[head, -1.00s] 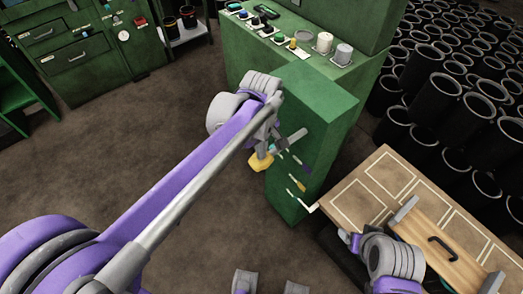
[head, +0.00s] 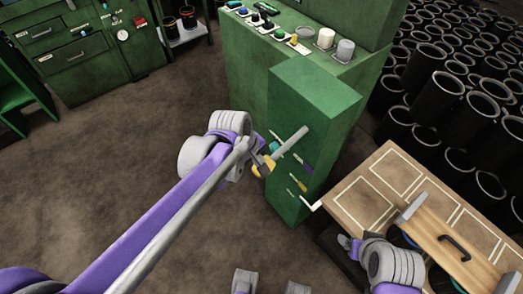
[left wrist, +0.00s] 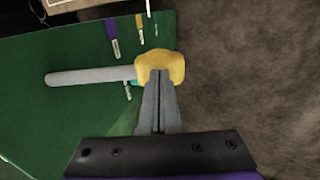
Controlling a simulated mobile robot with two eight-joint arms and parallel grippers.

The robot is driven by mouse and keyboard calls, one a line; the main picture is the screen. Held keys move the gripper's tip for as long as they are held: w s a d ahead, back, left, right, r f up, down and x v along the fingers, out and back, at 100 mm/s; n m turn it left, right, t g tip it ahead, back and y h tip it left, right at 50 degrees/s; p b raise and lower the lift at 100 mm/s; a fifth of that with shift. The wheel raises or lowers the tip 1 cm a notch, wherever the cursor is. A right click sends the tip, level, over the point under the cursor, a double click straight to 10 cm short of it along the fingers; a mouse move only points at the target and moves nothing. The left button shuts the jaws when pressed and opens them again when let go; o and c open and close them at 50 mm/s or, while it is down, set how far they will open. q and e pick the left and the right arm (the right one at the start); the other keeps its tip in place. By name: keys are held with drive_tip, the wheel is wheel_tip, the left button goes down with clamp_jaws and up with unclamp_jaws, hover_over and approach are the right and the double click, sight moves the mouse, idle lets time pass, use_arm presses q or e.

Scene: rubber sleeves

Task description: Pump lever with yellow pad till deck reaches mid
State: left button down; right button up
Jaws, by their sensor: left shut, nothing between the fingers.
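The lever is a grey rod (head: 291,144) on the side of the green cabinet (head: 318,100), with a yellow pad (head: 263,168) at its lower left end. In the left wrist view the yellow pad (left wrist: 160,66) is right at my left fingertips, apparently touching them. My left gripper (head: 257,157) is shut with nothing between its fingers. The tan deck (head: 372,205) is right of the cabinet, with a white pointer (head: 312,205) near its left edge. Purple (head: 308,168), yellow (head: 299,183) and white marks show on the cabinet side. My right gripper (head: 346,242) is beside the deck's front edge, its jaws unclear.
A wooden board with a black handle (head: 455,248) lies over the deck's right part. Many black sleeves (head: 437,97) stand behind it. Buttons and knobs line the cabinet ledge (head: 285,35). The brown floor on the left is clear.

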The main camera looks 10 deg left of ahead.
use_arm(q)
wheel_tip(320, 180, down, 2)
drive_tip(key=shift+w+d+f+t+h+b, duration=0.1)
drive_tip(key=shift+f+t+h+b, duration=0.2)
drive_tip(key=shift+t+b, duration=0.25)
drive_tip(key=shift+b+x, duration=0.5)
drive_tip(key=shift+x, duration=0.3)
drive_tip(key=shift+s+f, duration=0.2)
drive_tip(key=shift+s, duration=0.05)
drive_tip(key=shift+f, duration=0.1)
